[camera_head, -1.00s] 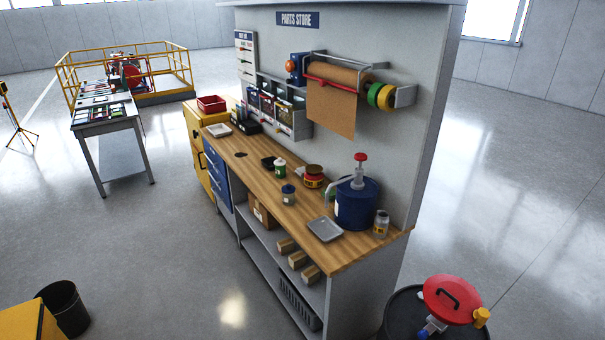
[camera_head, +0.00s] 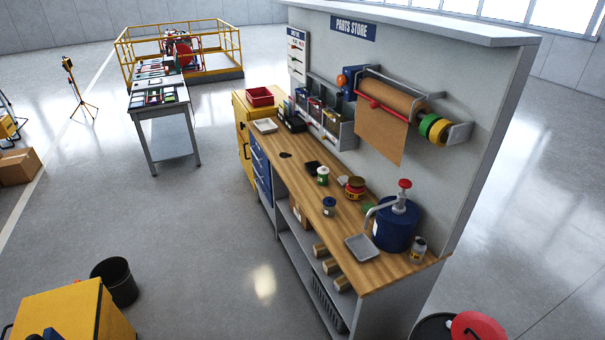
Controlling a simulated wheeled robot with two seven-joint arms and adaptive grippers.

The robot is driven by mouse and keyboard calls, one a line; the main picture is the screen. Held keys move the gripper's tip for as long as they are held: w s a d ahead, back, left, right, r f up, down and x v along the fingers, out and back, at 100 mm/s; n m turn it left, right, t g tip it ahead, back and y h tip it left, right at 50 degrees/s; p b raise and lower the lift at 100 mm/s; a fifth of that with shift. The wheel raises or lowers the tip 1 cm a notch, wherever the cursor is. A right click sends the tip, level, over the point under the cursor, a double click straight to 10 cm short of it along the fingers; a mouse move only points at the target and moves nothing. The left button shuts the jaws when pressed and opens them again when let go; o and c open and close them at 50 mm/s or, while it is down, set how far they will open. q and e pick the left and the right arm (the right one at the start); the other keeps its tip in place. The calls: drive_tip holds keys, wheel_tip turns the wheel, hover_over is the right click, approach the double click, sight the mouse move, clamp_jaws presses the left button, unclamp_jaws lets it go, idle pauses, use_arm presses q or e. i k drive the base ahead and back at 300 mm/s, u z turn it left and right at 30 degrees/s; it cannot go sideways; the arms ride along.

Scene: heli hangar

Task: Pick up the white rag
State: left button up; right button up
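I cannot make out a white rag for certain. A small whitish patch (camera_head: 343,181) lies on the wooden workbench (camera_head: 300,212) beside the red and yellow tin, too small to identify. Neither of my grippers is in view.
The workbench carries a blue pump drum (camera_head: 396,230), a grey tray (camera_head: 362,248), a white tray (camera_head: 265,125) and small jars. A yellow cart (camera_head: 75,312) and black bin (camera_head: 115,283) stand front left. A long table (camera_head: 166,121) stands back left. The floor between is clear.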

sight(342, 180)
drive_tip(key=u, duration=0.6)
drive_tip(key=i, duration=2.85)
drive_tip(key=z, duration=0.9)
